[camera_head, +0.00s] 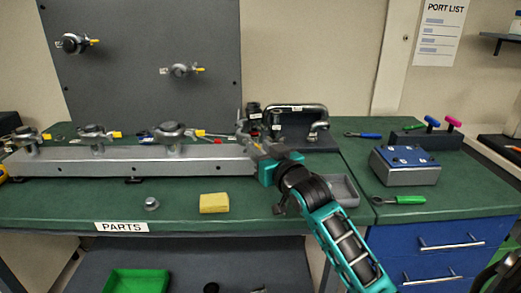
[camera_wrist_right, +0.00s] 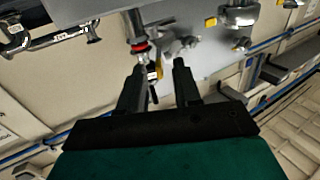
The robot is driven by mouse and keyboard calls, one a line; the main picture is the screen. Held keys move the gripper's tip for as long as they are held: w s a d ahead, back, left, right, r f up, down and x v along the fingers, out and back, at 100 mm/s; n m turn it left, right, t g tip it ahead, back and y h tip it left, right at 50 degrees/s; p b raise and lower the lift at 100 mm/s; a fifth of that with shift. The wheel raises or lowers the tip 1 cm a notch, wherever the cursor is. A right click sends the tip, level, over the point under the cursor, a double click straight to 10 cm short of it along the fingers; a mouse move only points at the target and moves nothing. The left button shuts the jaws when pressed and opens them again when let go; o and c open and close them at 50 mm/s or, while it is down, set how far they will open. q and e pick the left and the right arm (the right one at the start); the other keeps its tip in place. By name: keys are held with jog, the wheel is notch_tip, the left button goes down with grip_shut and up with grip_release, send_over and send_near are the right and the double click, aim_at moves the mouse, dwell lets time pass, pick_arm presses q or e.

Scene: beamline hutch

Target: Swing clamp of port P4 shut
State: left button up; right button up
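My right gripper (camera_head: 257,147) reaches over the right end of the long grey rail (camera_head: 150,163). In the right wrist view its two fingers (camera_wrist_right: 157,85) are apart. A fitting with a red ring (camera_wrist_right: 140,47) and a yellow tag (camera_wrist_right: 156,70) shows just beyond and between the fingertips; I cannot tell whether they touch it. A metal clamp part (camera_wrist_right: 181,46) is beside it. Which port is P4 cannot be read; the rail's right end is partly hidden by my gripper. Three clamped ports stand along the rail, one of them at its middle (camera_head: 172,131). My left gripper is not in view.
A grey panel (camera_head: 135,100) carries two clamped ports behind the rail. A bent pipe on a dark base (camera_head: 298,107) stands behind my gripper. A grey tray (camera_head: 344,190), a yellow sponge (camera_head: 214,203) and a blue-topped box (camera_head: 407,165) sit on the green benches.

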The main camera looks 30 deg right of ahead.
jog(key=shift+w, duration=0.3)
jog(key=shift+c, duration=0.4)
grip_shut()
dwell(0.9)
